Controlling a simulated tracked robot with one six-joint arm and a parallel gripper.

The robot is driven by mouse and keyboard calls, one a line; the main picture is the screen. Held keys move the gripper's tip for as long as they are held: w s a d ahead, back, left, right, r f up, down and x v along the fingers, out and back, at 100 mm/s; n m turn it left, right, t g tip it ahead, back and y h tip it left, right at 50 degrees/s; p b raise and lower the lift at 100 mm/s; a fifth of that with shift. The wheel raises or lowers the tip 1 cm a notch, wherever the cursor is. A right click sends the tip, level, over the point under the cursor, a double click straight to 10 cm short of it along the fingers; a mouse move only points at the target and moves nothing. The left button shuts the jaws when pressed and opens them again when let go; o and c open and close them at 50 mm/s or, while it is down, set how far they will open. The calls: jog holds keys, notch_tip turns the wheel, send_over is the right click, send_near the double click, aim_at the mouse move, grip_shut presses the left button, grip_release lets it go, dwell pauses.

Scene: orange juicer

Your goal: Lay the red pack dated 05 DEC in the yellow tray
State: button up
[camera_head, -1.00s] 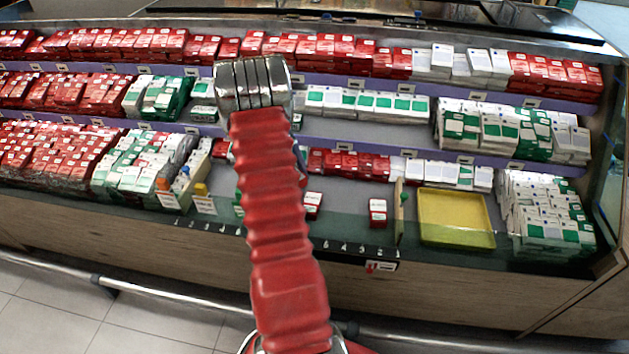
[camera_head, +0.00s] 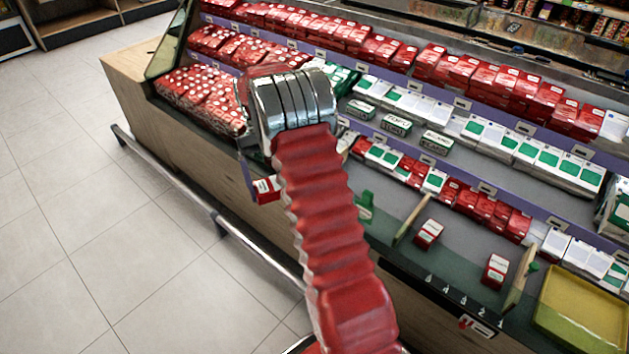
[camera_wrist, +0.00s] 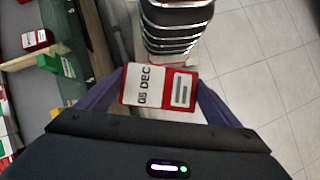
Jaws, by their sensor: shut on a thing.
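My gripper (camera_wrist: 158,92) is shut on a red and white pack (camera_wrist: 182,91), with a finger at each side of it. The pack's label seems to read 05 DEC, though the second digit is small and blurred. In the head view the held pack (camera_head: 266,189) hangs left of my red arm, in front of the counter and over the floor side. My fingers are mostly hidden there behind my arm. The yellow tray (camera_head: 588,318) lies at the lower right on the counter, empty where visible and cut by the frame edge. The pack is well apart from it.
Two loose red packs (camera_head: 429,233) (camera_head: 495,271) lie on the grey shelf left of the tray. Upright dividers (camera_head: 411,219) (camera_head: 520,287) stand beside them. A green item (camera_head: 365,205) sits near my arm. Rows of packs fill the shelves behind. A metal rail (camera_head: 215,215) runs along the front; the floor is clear.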

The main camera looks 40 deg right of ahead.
jog(key=w+a+n+h, duration=0.1)
jog(key=w+a+n, duration=0.1)
jog(key=a, duration=1.4)
jog(key=shift+w+r+n+h, duration=0.3)
jog(key=shift+w+r+n, duration=0.1)
jog(key=shift+w, duration=0.15)
jog(key=shift+s+a, duration=0.1)
jog(key=shift+s, duration=0.05)
